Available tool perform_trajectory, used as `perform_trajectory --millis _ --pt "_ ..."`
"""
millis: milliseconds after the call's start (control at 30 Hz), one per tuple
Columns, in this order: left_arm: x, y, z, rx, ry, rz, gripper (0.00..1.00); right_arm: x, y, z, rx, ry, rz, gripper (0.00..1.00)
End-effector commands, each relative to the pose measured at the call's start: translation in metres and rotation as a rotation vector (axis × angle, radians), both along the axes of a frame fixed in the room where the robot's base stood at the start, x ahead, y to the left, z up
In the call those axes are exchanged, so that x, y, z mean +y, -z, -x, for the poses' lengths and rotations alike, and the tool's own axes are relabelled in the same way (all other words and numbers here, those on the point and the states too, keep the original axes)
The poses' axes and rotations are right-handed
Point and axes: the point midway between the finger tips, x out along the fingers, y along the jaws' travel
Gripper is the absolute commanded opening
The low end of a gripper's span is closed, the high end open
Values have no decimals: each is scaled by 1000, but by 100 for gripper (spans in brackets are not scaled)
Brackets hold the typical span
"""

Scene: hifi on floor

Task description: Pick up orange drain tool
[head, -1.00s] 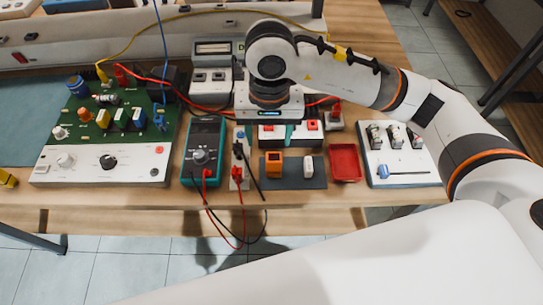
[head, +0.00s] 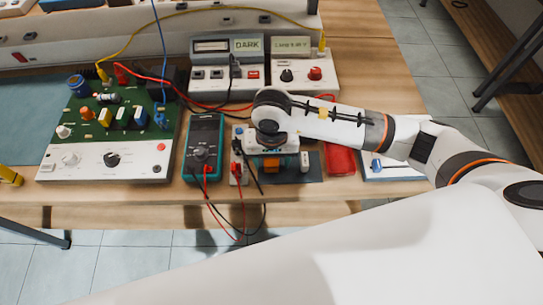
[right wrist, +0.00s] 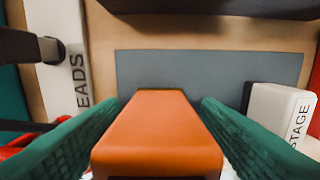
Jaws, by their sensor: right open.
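The orange drain tool (head: 271,166) is an orange block on a small dark grey mat (head: 312,174) at the table's front. In the right wrist view the orange drain tool (right wrist: 157,135) stands large between two green fingers. My right gripper (head: 273,158) is right over it, fingers pointing down. The fingers are open, one on each side of the orange block. I cannot tell whether they touch it. Part of the block is hidden by the gripper in the head view. My left gripper is not in view.
A white block marked "STAGE" (right wrist: 280,112) stands right of the orange one on the same mat. A teal multimeter (head: 203,145) and a white leads holder (right wrist: 62,55) with red and black leads are on the left. A red tray (head: 340,160) is on the right, partly under my arm.

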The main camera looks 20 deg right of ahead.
Motion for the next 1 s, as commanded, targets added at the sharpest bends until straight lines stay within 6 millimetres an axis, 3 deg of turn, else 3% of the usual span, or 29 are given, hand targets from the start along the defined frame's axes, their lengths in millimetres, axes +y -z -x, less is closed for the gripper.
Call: perform_trajectory --millis 200,500,767,1000 --pt "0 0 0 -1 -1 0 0 0 1 0 0 -1 -1 58" --pt "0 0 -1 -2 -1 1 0 0 1 0 0 0 -1 11" --pt "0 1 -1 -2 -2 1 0 1 -2 -1 -2 0 -1 11" --pt "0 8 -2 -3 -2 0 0 1 -38 -2 -8 -2 -4 11"
